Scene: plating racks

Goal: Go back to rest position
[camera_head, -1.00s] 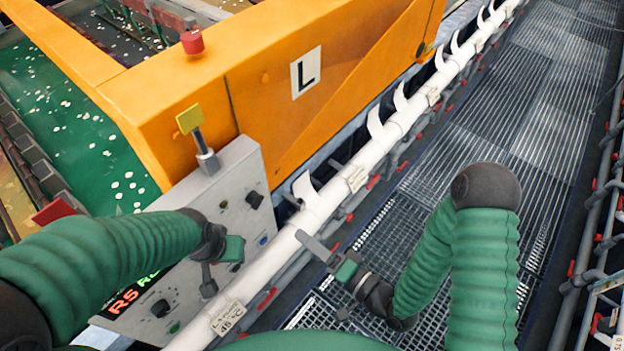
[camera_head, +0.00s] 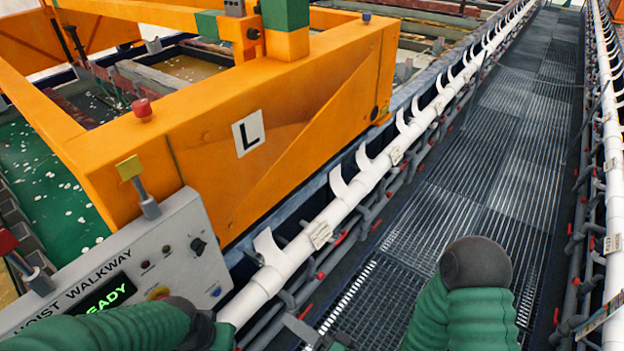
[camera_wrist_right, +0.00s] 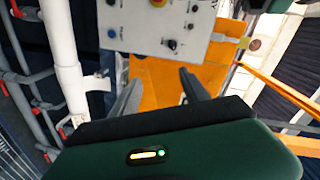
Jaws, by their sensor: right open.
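My right gripper (camera_wrist_right: 158,90) is open in the right wrist view, with nothing between its two fingers. In the head view only a small part of the right gripper (camera_head: 308,332) shows at the bottom edge, near the white rail. My left arm comes in at the bottom left of the head view. Its dark wrist overlaps the lower part of the grey control panel (camera_head: 172,240); my left gripper's fingers are not clearly seen. The panel also shows in the right wrist view (camera_wrist_right: 140,32), beyond the right gripper's fingers. Its display (camera_head: 106,294) shows green letters, partly hidden by my left arm.
An orange hoist beam (camera_head: 215,130) marked L stands behind the panel. A white rail (camera_head: 345,207) with hooks runs to the far right. The grated walkway (camera_head: 455,200) is clear. A yellow-topped lever (camera_head: 130,168) and a red-topped lever (camera_head: 8,242) stand at the panel.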

